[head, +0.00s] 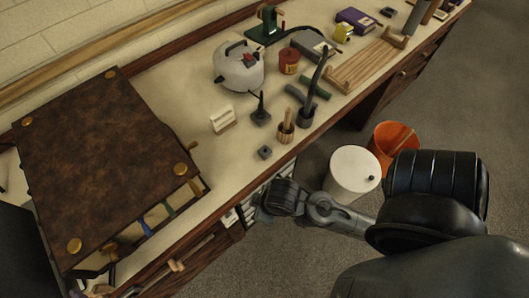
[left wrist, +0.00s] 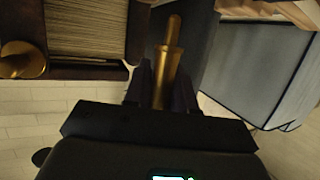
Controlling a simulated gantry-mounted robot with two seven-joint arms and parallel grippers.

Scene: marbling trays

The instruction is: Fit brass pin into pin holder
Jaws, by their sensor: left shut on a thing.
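In the left wrist view, my left gripper (left wrist: 165,88) is shut on an upright brass pin (left wrist: 172,48). The pin's rounded end sticks out beyond the fingers, and its lower part is between them. In the head view I cannot make out the left gripper or the pin clearly. A large brown mottled book-like block (head: 95,150) with brass bosses lies at the left of the bench. Coloured straps and small brass fittings show along its near edge. I cannot tell which fitting is the pin holder. My right gripper (head: 268,206) hangs in front of the bench, its fingers unclear.
The cream bench top (head: 180,105) carries a white kettle (head: 238,68), a red tin (head: 289,61), a white card holder (head: 222,119) and a cup of wooden sticks (head: 286,133). A white bin (head: 352,172) and orange bucket (head: 397,138) stand on the floor.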

